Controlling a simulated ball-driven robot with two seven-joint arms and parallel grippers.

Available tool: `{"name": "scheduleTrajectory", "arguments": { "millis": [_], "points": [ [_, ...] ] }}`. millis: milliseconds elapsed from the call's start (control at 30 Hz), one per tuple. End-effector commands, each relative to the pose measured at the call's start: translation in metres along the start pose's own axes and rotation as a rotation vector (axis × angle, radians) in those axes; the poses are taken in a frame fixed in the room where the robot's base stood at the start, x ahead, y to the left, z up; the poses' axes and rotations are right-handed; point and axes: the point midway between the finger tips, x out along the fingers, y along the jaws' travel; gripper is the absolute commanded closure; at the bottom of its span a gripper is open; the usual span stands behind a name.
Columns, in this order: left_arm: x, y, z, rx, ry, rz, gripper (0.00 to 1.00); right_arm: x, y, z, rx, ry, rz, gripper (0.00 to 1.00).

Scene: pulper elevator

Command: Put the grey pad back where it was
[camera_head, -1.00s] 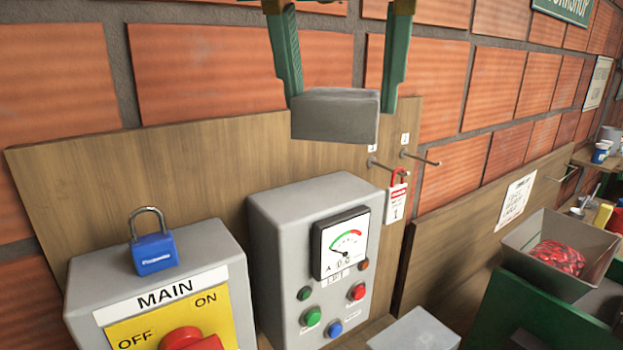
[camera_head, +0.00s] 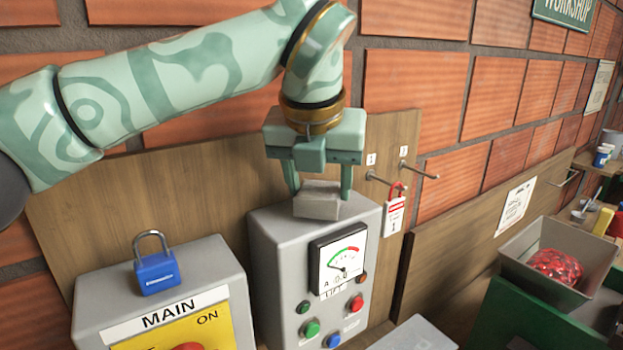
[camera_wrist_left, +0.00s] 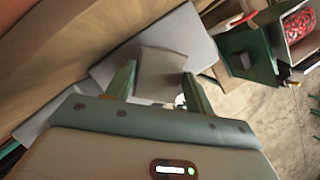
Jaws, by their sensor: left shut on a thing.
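The grey pad (camera_head: 318,200) is a small grey block between the fingers of my left gripper (camera_head: 319,190), which is shut on it. In the head view it is over the top of the grey lift control box (camera_head: 275,240); I cannot tell whether it touches the box. The left wrist view also shows the pad (camera_wrist_left: 160,72) between the green fingers of my left gripper (camera_wrist_left: 160,88), with the box top (camera_wrist_left: 125,58) beyond it. My right gripper is not in view.
A blue padlock (camera_head: 156,268) stands on the MAIN switch box (camera_head: 100,308) at left. Pegs (camera_head: 420,170) and a red tag padlock (camera_head: 395,210) are on the wooden board (camera_head: 180,190). A grey hopper (camera_head: 520,255) with red cherries stands at right.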

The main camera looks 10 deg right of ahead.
Motion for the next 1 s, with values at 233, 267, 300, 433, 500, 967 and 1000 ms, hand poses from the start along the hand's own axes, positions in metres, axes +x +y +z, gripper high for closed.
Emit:
{"name": "scheduleTrajectory", "arguments": {
  "millis": [233,267,300,433,500,967,1000],
  "points": [
    [0.004,0.000,-0.002,0.000,-0.002,0.000,0.65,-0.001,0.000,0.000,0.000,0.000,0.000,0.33],
    [0.004,0.000,-0.002,0.000,-0.002,0.000,0.65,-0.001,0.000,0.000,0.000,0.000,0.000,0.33],
    [0.005,0.000,-0.002,0.000,-0.002,0.000,0.65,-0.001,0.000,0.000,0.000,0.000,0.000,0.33],
    [0.009,0.000,-0.004,0.000,-0.002,0.000,0.65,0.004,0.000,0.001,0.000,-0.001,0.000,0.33],
    [0.009,0.000,-0.004,0.000,-0.002,0.000,0.33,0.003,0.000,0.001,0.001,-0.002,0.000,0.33],
    [-0.006,0.000,-0.001,0.000,-0.007,0.001,0.25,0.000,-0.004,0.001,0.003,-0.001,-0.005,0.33],
    [-0.013,0.000,-0.001,0.000,-0.007,0.001,0.25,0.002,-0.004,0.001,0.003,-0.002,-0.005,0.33]
  ]
}}
